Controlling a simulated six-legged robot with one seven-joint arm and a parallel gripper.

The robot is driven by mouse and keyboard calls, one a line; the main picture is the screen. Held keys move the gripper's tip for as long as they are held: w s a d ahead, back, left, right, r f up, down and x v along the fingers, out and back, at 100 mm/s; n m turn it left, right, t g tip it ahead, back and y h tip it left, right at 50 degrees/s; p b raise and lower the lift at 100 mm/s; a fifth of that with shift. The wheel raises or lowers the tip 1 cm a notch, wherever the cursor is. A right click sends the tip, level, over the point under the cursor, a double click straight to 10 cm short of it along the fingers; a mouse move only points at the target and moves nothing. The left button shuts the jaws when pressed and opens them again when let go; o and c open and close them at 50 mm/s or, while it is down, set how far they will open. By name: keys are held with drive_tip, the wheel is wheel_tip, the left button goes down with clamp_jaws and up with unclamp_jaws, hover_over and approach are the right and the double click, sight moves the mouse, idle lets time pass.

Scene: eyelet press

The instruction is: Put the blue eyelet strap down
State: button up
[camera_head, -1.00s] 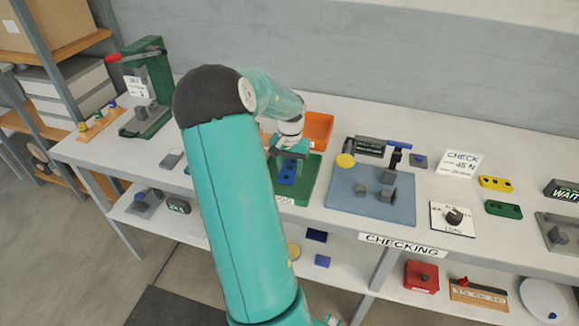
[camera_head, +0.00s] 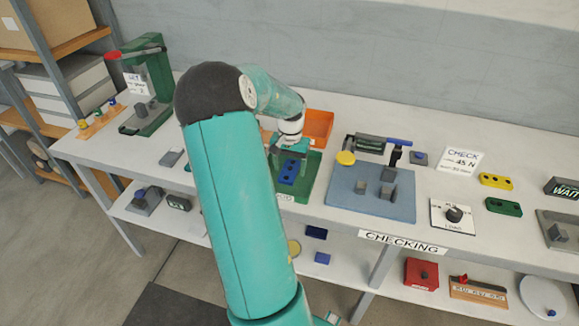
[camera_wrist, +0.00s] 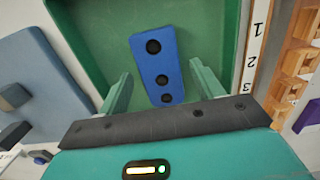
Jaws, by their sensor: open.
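The blue eyelet strap (camera_wrist: 156,65) lies on the green tray (camera_wrist: 205,22) in the wrist view, slightly tilted in the picture, with several dark holes along it. In the head view the strap (camera_head: 287,173) shows on the green tray (camera_head: 309,178) below my gripper (camera_head: 290,155). In the wrist view my gripper (camera_wrist: 162,88) is open, one green finger on each side of the strap's near end, with gaps between fingers and strap.
An orange bin (camera_head: 318,126) stands behind the tray. Yellow (camera_head: 495,181) and green (camera_head: 503,207) straps lie farther right. A green press (camera_head: 150,85) stands at the far left.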

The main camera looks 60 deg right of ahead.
sight(290, 168)
wheel_tip(290, 168, up, 13)
drive_tip(key=shift+d, duration=0.35)
drive_tip(key=shift+w+f, duration=0.1)
drive_tip(key=w+a+r+n+t, duration=0.1)
drive_tip(key=w+a+r+n, duration=0.25)
drive_tip(key=a, duration=0.55)
drive_tip(key=w+a+r+n+t, duration=0.15)
drive_tip(key=w+a, duration=0.25)
drive_tip(key=a, duration=0.6)
drive_tip(key=w+a+r+n+t, duration=0.1)
drive_tip(key=w+a+r+n, duration=0.2)
drive_tip(key=a, duration=0.6)
drive_tip(key=s+a+n+t, duration=0.1)
drive_tip(key=s+a+n, duration=0.2)
drive_tip(key=a, duration=0.8)
drive_tip(key=s+a+n+t, duration=0.1)
drive_tip(key=s+a+n, duration=0.3)
drive_tip(key=a, duration=0.6)
drive_tip(key=shift+a+r+n+h, duration=0.3)
drive_tip(key=shift+a+r+n, duration=0.15)
drive_tip(key=shift+n, duration=0.15)
